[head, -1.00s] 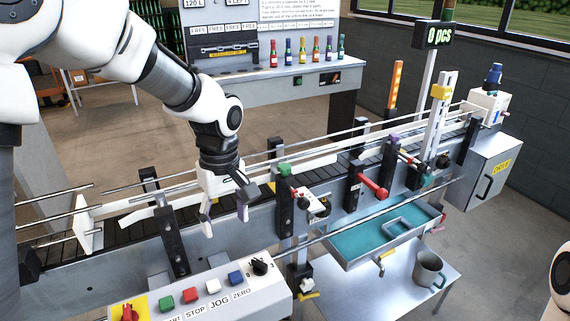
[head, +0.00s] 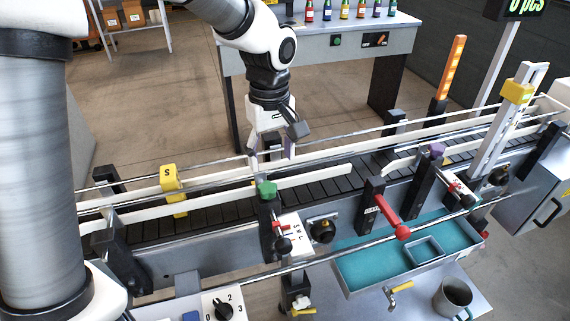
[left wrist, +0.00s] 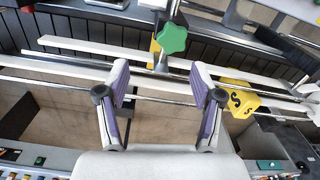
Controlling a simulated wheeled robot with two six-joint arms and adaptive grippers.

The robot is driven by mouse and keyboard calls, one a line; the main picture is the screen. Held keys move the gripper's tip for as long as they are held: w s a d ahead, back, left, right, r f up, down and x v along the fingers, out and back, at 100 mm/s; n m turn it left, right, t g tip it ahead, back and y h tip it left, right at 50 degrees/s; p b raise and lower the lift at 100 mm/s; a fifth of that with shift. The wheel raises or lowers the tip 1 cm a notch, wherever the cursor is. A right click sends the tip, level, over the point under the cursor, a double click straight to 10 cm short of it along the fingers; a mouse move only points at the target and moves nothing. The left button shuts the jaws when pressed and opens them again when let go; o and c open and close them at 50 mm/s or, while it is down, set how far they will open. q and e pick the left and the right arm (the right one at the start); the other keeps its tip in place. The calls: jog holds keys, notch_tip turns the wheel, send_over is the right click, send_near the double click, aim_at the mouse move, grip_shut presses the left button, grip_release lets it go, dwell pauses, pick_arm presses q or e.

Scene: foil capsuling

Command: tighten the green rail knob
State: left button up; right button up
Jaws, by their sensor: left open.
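The green rail knob (head: 267,189) sits on top of a dark post at the near side of the conveyor. In the left wrist view the star-shaped green knob (left wrist: 173,38) shows just beyond the fingertips, a little right of the middle. My left gripper (head: 272,155) hangs behind the knob, over the far rail, apart from it. In the left wrist view its two purple-padded fingers (left wrist: 158,72) are spread and nothing is between them except a rail in the background. My right gripper is not in view.
A yellow block (head: 169,178) marked S sits on the rails to the left. A red-handled lever (head: 386,217) and a purple knob (head: 435,150) stand to the right. A teal tray (head: 372,262) and a mug (head: 453,298) are in front.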

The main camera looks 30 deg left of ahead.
aim_at(269, 185)
pick_arm(q)
jog(key=s+f, duration=0.2)
jog(key=s, duration=0.1)
jog(key=shift+f, duration=0.1)
jog(key=f, duration=0.2)
jog(key=w+f, duration=0.1)
jog(key=f, duration=0.1)
jog(key=shift+w+p, duration=0.1)
jog(key=shift+p, duration=0.25)
jog(key=shift+w+f, duration=0.15)
jog(key=shift+w, duration=0.05)
jog(key=shift+s+r, duration=0.2)
jog(key=shift+s, duration=0.15)
jog(key=shift+c, duration=0.6)
jog(key=shift+s+r, duration=0.1)
jog(key=shift+s, duration=0.1)
jog(key=c, duration=0.6)
jog(key=shift+w, duration=0.15)
jog(key=c, duration=0.4)
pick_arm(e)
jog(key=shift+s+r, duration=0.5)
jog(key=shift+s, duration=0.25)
